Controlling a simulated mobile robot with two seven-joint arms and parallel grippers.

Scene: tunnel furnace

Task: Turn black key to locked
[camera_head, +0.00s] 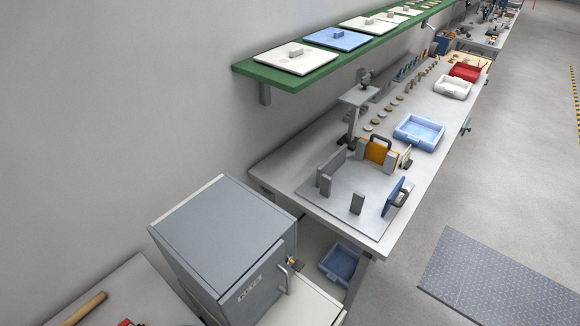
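A grey cabinet (228,243) labelled KEYS stands at the lower middle, with a metal bar handle (286,279) on its door, which looks shut. At the door's upper right edge, near the handle, is a small dark and tan piece (295,262). It may be the black key in its lock, but it is too small to tell its turn position. Neither of my grippers is in view.
A long workbench (290,193) runs away to the upper right, with fixtures and a blue tray (419,131). A green shelf (328,63) with lidded panels hangs above it. A blue bin (339,263) sits below the bench. Grey floor (505,180) is open at right.

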